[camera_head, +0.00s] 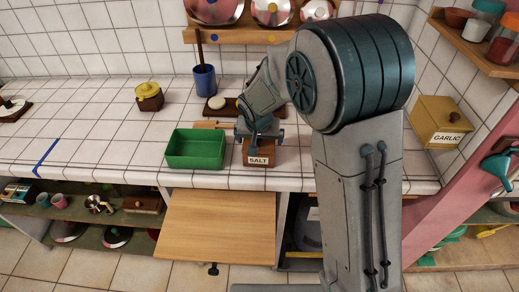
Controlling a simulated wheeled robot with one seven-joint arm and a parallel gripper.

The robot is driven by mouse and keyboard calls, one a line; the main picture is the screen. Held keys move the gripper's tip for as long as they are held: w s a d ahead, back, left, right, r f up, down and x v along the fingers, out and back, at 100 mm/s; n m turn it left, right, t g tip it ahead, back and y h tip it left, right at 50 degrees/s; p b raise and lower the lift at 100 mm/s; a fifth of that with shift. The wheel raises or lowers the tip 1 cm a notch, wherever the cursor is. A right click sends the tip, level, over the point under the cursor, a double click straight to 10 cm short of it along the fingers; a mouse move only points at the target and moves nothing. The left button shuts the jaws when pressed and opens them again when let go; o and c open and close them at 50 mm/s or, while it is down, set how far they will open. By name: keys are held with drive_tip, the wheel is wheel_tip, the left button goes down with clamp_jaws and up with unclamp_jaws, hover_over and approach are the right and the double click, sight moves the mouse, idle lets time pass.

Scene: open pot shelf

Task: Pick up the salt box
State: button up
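The salt box (258,159) is a small brown box with a white SALT label. It stands on the white tiled counter near its front edge, just right of a green tray. My gripper (257,146) is directly above the box and overlaps its top in the head view. The fingers are small and partly merged with the box top, so I cannot tell whether they touch it or how far apart they are.
The green tray (196,163) is close on the left. Behind stand a blue cup (204,78) with a handle in it and a yellow-lidded pot (150,96). A wooden board (218,226) juts out below the counter.

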drive_tip(key=c, duration=1.6)
drive_tip(key=shift+r, duration=0.1)
